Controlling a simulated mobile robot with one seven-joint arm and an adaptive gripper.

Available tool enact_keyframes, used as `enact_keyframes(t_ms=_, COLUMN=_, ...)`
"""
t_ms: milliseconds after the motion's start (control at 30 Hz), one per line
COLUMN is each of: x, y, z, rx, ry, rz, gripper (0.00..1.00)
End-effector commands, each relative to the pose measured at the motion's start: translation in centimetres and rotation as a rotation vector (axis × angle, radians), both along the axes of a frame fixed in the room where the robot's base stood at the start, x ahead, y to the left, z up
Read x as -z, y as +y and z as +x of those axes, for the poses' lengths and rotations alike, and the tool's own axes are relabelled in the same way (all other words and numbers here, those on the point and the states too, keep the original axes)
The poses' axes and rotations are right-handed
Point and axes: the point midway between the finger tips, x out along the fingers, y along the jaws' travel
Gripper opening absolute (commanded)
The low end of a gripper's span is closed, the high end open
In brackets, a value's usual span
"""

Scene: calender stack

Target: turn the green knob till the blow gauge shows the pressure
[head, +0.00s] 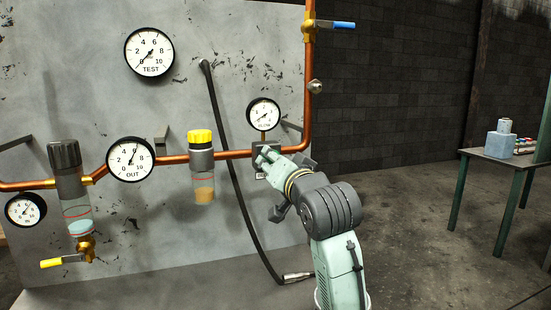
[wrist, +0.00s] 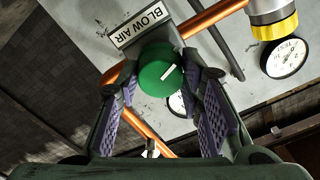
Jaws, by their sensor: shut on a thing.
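The green knob (wrist: 160,72) with a white pointer line shows in the wrist view, beside a "BLOW AIR" label (wrist: 142,25). My gripper (wrist: 160,84) has a finger on each side of the knob and is shut on it. In the head view my gripper (head: 268,160) is at the copper pipe just below the blow gauge (head: 264,114), and the knob is hidden behind it. The blow gauge is a small white dial on a short stem; its needle slants from lower left to upper right, and its exact reading is too small to tell.
The panel (head: 100,90) also carries the TEST gauge (head: 149,52), the OUT gauge (head: 130,159), a yellow-capped unit (head: 201,165) and a blue-handled valve (head: 340,25). A black hose (head: 235,180) hangs left of my arm. A table (head: 490,155) stands at the right.

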Motion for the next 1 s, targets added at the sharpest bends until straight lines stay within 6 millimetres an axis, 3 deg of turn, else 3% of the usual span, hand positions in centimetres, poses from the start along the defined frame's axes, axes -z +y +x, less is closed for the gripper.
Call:
enact_keyframes(t_ms=400, x=-0.08, y=0.0, z=0.04, rx=0.0, ry=0.084, rz=0.256, gripper=0.06)
enact_keyframes(t_ms=1000, x=0.0, y=-0.09, z=0.02, rx=0.001, ry=0.105, rz=0.328, gripper=0.06)
